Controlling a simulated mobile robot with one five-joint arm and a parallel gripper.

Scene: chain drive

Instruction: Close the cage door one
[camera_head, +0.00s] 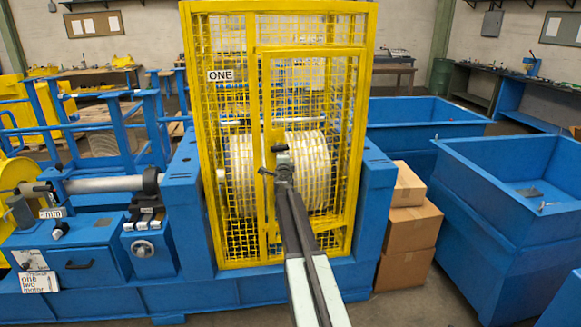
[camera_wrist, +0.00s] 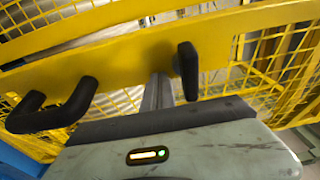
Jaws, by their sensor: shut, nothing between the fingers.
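The cage door (camera_head: 308,50) is a yellow mesh panel on the front right of the yellow cage, which carries a sign reading ONE (camera_head: 219,76). I cannot tell whether it stands flush or slightly ajar. My gripper (camera_head: 284,170) is shut and empty at mid-height, in front of the door's left upright. Black fittings show close around it. In the wrist view, the door's yellow bar (camera_wrist: 120,65) crosses ahead of my gripper (camera_wrist: 157,95). A bent black handle (camera_wrist: 52,112) is at its left and a black lever (camera_wrist: 187,70) just right. Contact is unclear.
A large pale spool (camera_head: 310,165) sits behind the mesh. Blue machine housing flanks the cage. Cardboard boxes (camera_head: 408,222) stand at its right, beside large blue bins (camera_head: 500,200). A shaft (camera_head: 105,184) and blue machinery lie left.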

